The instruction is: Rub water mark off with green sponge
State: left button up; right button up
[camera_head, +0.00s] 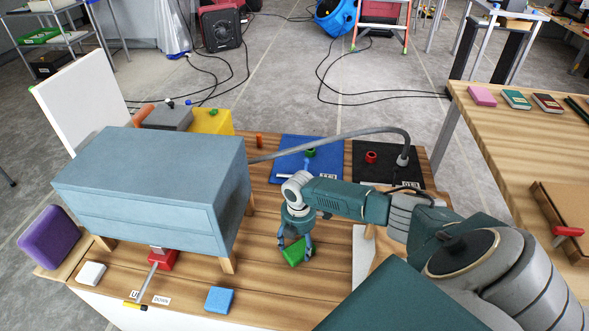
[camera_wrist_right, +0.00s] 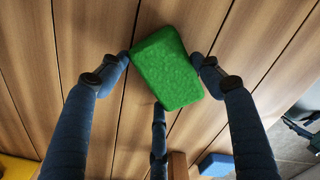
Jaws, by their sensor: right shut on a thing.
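The green sponge (camera_head: 294,251) is between the fingers of my right gripper (camera_head: 295,245) in the head view. In the right wrist view the green sponge (camera_wrist_right: 168,68) is gripped by the dark blue fingers of my right gripper (camera_wrist_right: 165,80), over the wooden tabletop (camera_wrist_right: 90,120). I cannot tell whether the sponge touches the wood. I cannot make out a water mark in either view. My left gripper does not show.
A blue-grey cabinet on wooden legs (camera_head: 150,190) stands left of the gripper. A blue sponge (camera_head: 219,300) and a white block (camera_head: 91,273) lie near the front edge. A blue mat (camera_head: 290,170) and a black mat (camera_head: 375,180) lie behind.

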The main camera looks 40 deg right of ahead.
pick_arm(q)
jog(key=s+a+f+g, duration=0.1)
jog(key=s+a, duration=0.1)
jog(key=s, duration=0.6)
pick_arm(e)
jog(key=shift+s+d+f, duration=0.5)
jog(key=shift+s+d, duration=0.05)
jog(key=shift+s, duration=0.25)
jog(key=shift+s+d+p, duration=0.3)
jog(key=shift+s+p, duration=0.15)
jog(key=shift+p, duration=0.05)
jog(key=shift+s+d+r, duration=0.15)
jog(key=shift+s+r, duration=0.05)
jog(key=shift+s, duration=0.05)
jog(key=shift+s+d+r+p, duration=0.2)
jog(key=shift+s+d+p, duration=0.45)
jog(key=shift+s+p, duration=0.15)
jog(key=shift+s+d, duration=0.3)
jog(key=shift+s+d+p, duration=0.15)
jog(key=shift+d+p, duration=0.05)
jog(key=shift+p, duration=0.1)
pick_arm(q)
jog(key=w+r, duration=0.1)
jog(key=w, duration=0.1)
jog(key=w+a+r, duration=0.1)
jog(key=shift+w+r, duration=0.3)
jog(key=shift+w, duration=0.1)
